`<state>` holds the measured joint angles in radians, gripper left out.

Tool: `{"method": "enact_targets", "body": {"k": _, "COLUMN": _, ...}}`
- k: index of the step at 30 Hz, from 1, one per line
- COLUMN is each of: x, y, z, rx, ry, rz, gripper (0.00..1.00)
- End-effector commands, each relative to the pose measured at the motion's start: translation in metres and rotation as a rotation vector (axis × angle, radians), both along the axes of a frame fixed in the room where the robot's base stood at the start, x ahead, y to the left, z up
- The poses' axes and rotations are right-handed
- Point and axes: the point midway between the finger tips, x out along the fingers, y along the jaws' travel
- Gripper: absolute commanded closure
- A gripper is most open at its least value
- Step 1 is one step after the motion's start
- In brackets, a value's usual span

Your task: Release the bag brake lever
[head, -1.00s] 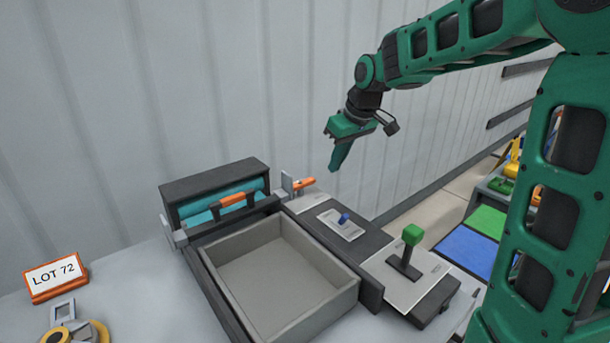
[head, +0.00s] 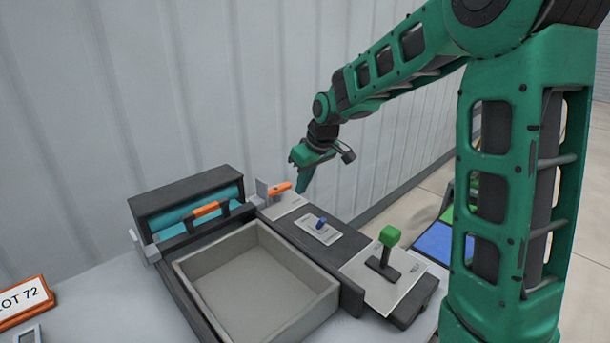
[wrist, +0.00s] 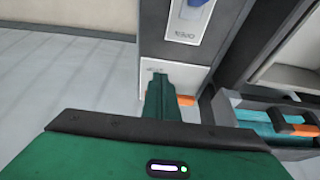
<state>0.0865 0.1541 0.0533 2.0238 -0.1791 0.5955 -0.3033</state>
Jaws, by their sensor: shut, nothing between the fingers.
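A small orange-handled lever (head: 280,188) sits by a grey bracket at the back end of the dark housing, on a pale plate. It also shows in the wrist view (wrist: 186,100), partly hidden by my fingers. My gripper (head: 301,192) points down, fingers shut and empty, just right of the orange handle in the head view. In the wrist view my gripper (wrist: 160,82) is over the pale plate, close beside the orange handle; I cannot tell if they touch. A blue switch (head: 321,223) and a green-knobbed lever (head: 389,238) stand nearer on the same housing. No readable label names the brake lever.
A grey open tray (head: 255,275) lies left of the housing, empty. Behind it is a dark unit with a teal roll (head: 180,218) and an orange grip (head: 206,209). A LOT 72 sign (head: 22,300) stands at left. The corrugated wall is close behind.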

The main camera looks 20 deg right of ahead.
Motion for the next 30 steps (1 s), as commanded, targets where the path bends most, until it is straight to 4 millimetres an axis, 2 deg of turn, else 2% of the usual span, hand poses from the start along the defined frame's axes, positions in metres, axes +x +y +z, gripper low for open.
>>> {"method": "enact_targets", "body": {"k": 3, "x": 0.007, "y": 0.003, "z": -0.022, "rx": 0.0, "ry": 0.004, "rz": 0.001, "gripper": 1.0}}
{"method": "enact_targets", "body": {"k": 7, "x": 0.026, "y": 0.011, "z": -0.021, "rx": 0.0, "ry": -0.001, "rz": 0.001, "gripper": 1.0}}
{"method": "enact_targets", "body": {"k": 12, "x": 0.04, "y": 0.016, "z": -0.02, "rx": 0.0, "ry": 0.001, "rz": 0.0, "gripper": 1.0}}
{"method": "enact_targets", "body": {"k": 30, "x": 0.045, "y": 0.022, "z": -0.02, "rx": 0.0, "ry": 0.0, "rz": 0.016, "gripper": 1.0}}
